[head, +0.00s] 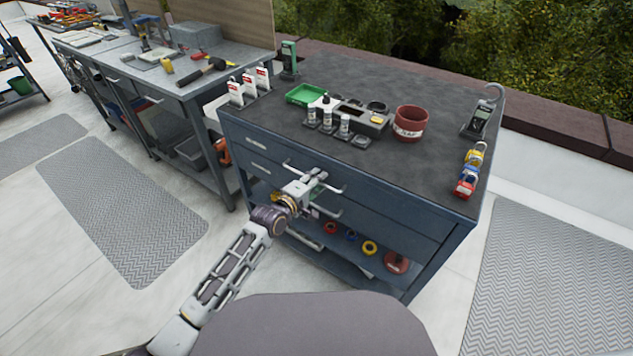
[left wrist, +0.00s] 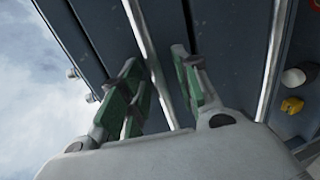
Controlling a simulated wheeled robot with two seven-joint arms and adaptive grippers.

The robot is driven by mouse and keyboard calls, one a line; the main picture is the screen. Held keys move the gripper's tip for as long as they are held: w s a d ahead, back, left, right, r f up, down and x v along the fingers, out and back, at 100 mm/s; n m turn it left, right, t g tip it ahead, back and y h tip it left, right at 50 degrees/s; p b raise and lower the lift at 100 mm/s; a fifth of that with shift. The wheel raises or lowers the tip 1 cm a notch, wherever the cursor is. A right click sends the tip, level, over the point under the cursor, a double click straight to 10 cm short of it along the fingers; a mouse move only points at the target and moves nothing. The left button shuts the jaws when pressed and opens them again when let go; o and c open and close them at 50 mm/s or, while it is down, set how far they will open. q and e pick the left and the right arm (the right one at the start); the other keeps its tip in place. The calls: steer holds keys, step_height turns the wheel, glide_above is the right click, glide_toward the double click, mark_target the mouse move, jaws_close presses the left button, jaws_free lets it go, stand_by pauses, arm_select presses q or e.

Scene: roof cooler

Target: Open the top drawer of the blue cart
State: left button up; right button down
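The blue cart (head: 420,222) stands ahead with two drawers above an open shelf. The top drawer (head: 375,202) looks closed; its pale bar handle (head: 335,188) runs across the front. My left gripper (head: 312,180) is at this handle and hides part of it. In the left wrist view the green-padded fingers of my left gripper (left wrist: 165,88) are apart. The top handle (left wrist: 151,55) passes between them; I cannot see clear contact. The lower drawer's handle (left wrist: 274,60) lies to the right there. My right gripper is not in view.
The cart top carries a red-brown pot (head: 411,122), a green tray (head: 305,94), bottles, padlocks and a meter. Tape rolls lie on the shelf below. A workbench (head: 140,60) stands at the left. Grey mats (head: 120,200) lie on the floor, with clear floor around them.

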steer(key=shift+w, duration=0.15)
arm_select(q)
jaws_close()
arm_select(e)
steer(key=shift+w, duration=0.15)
arm_select(q)
steer(key=shift+s+a, duration=0.1)
